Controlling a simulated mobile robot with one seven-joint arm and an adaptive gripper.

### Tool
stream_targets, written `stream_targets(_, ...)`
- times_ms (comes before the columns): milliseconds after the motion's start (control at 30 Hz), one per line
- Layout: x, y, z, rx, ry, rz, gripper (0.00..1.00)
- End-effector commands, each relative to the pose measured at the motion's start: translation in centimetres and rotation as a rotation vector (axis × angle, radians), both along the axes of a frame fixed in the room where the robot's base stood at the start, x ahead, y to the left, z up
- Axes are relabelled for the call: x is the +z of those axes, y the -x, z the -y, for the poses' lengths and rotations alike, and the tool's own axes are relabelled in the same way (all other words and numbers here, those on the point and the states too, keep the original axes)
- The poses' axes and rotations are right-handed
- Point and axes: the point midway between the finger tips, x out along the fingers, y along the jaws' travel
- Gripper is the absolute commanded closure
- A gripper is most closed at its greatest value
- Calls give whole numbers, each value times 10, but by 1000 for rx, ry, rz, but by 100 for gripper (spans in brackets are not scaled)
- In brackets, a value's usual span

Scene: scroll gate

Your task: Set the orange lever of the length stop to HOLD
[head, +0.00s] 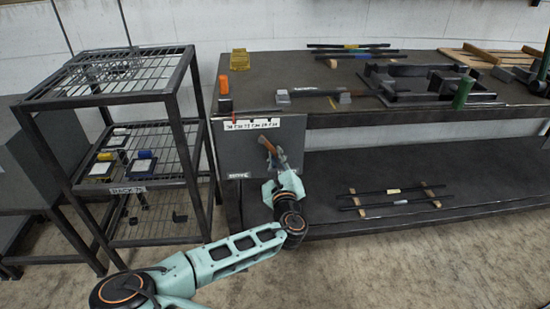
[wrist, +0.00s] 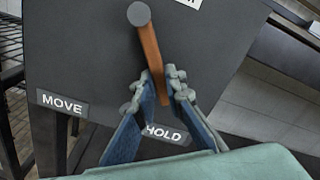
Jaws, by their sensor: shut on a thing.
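The orange lever (wrist: 149,45) hangs from a round grey pivot (wrist: 139,14) on a dark grey panel (wrist: 80,50). It slants down and slightly right in the wrist view, with its lower end between my fingers. My gripper (wrist: 162,90) is shut on the lever near that end. The HOLD label (wrist: 167,134) is just below the lever tip, partly covered by my fingers. The MOVE label (wrist: 62,104) is at the left, away from the lever. In the head view the lever (head: 266,144) and my gripper (head: 279,160) are in front of the panel (head: 292,127).
The panel is at the left front of a dark workbench (head: 400,119). An orange cylinder (head: 223,85) and a grey block (head: 283,98) stand on the bench above it. A metal wire rack (head: 172,85) stands close at the left. Rods (head: 390,197) lie on the lower shelf.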

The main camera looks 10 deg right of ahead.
Motion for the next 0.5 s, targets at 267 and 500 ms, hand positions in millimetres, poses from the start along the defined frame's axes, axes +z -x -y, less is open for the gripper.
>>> stream_targets(267, 0, 1, 1, -2, 13, -3, 100)
stream_targets(500, 0, 0, 2, -3, 12, -2, 77)
